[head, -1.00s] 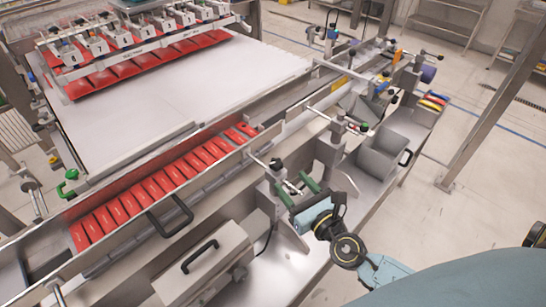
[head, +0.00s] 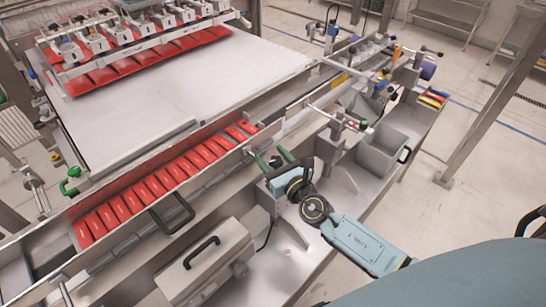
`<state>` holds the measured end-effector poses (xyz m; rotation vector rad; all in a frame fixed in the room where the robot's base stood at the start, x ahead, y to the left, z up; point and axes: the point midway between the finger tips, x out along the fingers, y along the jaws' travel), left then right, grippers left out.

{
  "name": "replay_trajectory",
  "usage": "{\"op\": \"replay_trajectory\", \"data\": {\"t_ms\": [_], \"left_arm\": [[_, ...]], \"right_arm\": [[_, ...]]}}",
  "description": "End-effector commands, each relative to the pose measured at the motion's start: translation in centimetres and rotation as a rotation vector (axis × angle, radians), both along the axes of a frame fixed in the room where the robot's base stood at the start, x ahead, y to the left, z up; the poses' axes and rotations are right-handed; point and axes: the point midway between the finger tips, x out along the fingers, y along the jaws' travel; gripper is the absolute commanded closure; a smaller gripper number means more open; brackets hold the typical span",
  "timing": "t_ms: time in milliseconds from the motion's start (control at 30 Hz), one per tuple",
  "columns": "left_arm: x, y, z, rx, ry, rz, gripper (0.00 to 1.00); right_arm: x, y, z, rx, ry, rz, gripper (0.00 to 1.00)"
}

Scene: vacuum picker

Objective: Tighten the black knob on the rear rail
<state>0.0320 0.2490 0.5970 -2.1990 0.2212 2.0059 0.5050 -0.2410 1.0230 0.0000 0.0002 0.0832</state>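My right gripper (head: 273,157) reaches in from the lower right, its two green fingers pointing up and left toward the front guide rail. The fingers are apart. A small black knob (head: 275,161) shows between the fingertips, at the end of a rod by the rail; whether the fingers touch it cannot be told. My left gripper is not in view.
A row of red packs (head: 165,180) lies in the channel left of the gripper. A grey box with a black handle (head: 203,251) stands in front. An open metal bin (head: 382,150) is on the right. Several clamps and rods line the rail at the back.

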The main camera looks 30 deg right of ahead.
Motion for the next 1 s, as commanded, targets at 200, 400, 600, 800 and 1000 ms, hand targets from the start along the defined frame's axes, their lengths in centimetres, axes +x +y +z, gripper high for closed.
{"op": "replay_trajectory", "data": {"t_ms": [200, 400, 600, 800, 1000], "left_arm": [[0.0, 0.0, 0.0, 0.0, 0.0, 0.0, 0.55], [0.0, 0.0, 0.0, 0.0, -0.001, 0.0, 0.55], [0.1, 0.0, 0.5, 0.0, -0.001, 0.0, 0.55], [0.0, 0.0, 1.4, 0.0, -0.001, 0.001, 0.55], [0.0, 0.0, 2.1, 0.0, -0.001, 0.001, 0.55]], "right_arm": [[0.0, 0.0, 0.0, 0.0, 0.0, 0.0, 0.78], [0.0, 0.0, 0.0, 0.0, 0.0, -0.003, 0.9], [0.0, -0.1, 0.1, 0.003, 0.0, -0.042, 0.9], [0.0, -0.1, 0.2, 0.005, 0.001, -0.149, 0.9], [-0.1, -0.3, 0.1, 0.006, 0.002, -0.321, 0.9]]}}
